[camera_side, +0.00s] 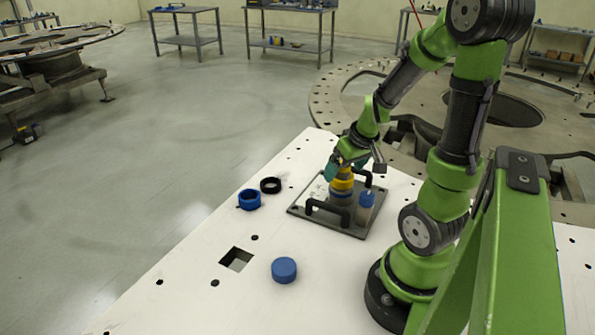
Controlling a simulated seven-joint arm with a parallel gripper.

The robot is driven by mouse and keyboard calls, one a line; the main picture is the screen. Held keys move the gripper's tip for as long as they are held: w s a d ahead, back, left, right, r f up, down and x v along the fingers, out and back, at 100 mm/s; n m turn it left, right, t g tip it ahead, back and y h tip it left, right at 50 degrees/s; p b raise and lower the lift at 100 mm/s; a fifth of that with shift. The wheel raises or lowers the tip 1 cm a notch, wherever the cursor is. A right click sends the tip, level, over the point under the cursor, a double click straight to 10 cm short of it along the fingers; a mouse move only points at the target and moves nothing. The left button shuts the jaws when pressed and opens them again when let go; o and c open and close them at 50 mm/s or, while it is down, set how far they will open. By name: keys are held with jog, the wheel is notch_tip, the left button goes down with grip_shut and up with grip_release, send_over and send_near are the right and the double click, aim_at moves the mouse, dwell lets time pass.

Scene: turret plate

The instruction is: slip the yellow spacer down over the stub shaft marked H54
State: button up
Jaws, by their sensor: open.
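The yellow spacer (343,185) is at the plate's middle, directly under my gripper (345,170). It lines up with the top of a grey-blue upright post (340,199). I cannot tell whether it is around the post or rests on it. A second shorter post with a blue top (366,199) stands just to the right. Both are on a dark grey square plate (300,209) with two black handles. No H54 mark is legible. My gripper is open, close over the spacer, and its fingertips are partly hidden.
A black handle (327,211) rises in front of the posts. A blue round piece (284,270) lies nearer, beside a square hole (236,259).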

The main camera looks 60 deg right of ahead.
jog(key=v, duration=1.5)
jog(key=shift+w, duration=0.1)
jog(key=w+a+n+t+y, duration=0.1)
jog(key=w+a+y, duration=0.1)
jog(key=a, duration=0.9)
jog(key=w+a+r+n+t+y, duration=0.1)
jog(key=w+a, duration=0.3)
jog(key=a, duration=0.7)
jog(key=shift+t+y, duration=0.6)
